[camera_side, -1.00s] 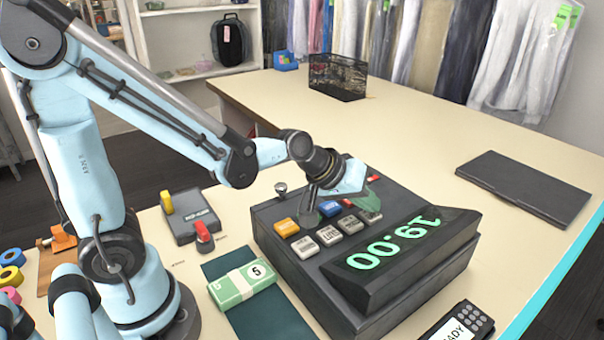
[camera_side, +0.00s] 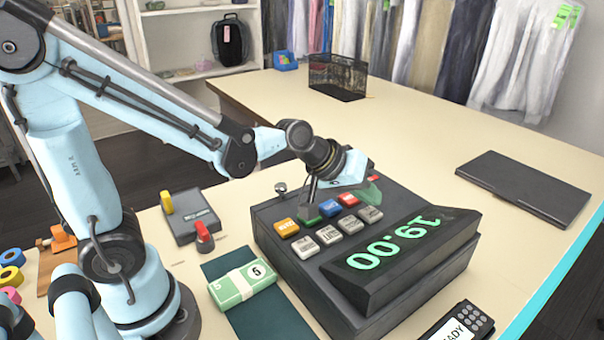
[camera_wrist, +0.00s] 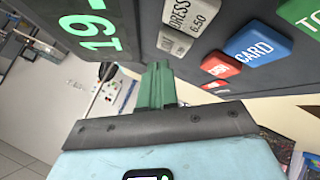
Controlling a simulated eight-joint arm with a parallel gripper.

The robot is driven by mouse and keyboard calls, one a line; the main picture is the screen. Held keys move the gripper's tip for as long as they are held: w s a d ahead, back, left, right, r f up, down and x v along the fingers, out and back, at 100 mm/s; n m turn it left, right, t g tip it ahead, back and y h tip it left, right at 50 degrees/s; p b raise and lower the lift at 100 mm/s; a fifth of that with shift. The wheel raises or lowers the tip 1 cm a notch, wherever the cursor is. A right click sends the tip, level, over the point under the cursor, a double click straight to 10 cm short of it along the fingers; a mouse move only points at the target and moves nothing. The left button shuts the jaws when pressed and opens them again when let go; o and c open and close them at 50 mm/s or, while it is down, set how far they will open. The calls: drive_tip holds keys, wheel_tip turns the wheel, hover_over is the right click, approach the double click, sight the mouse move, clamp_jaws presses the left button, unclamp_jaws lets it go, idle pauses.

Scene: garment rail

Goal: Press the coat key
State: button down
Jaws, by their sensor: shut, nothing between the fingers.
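The dark cash register (camera_side: 345,270) carries several keys. Its white keys (camera_side: 328,235) form a row nearest the display; I cannot read for sure which one is the coat key in the side view. The wrist view shows a white DRESS key (camera_wrist: 186,14), with another white key (camera_wrist: 174,42) beside it, partly cut off in its label. Contact with any key cannot be made out.
Blue (camera_side: 330,207) and red (camera_side: 348,199) keys lie close to the fingers. The display (camera_side: 405,240) reads 19.00. Banknotes (camera_side: 243,283), a card reader (camera_side: 460,325) and a lever box (camera_side: 190,220) stand around the register. The far counter is mostly clear.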

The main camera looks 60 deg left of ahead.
sight(365, 213)
drive_tip(key=shift+r, duration=2.55)
drive_tip(key=shift+s, duration=0.1)
drive_tip(key=s+a+f+m+y, duration=0.1)
drive_tip(key=s, duration=0.3)
drive_tip(key=s+a+f+m+g+y, duration=0.1)
drive_tip(key=s+a+m, duration=0.1)
drive_tip(key=s, duration=0.2)
drive_tip(key=s+a+f+m, duration=0.1)
drive_tip(key=s+a+m, duration=0.1)
drive_tip(key=s, duration=0.2)
drive_tip(key=shift+a+f+g+y, duration=0.25)
drive_tip(key=shift+f+g+y, duration=0.1)
drive_tip(key=shift+g+y, duration=0.05)
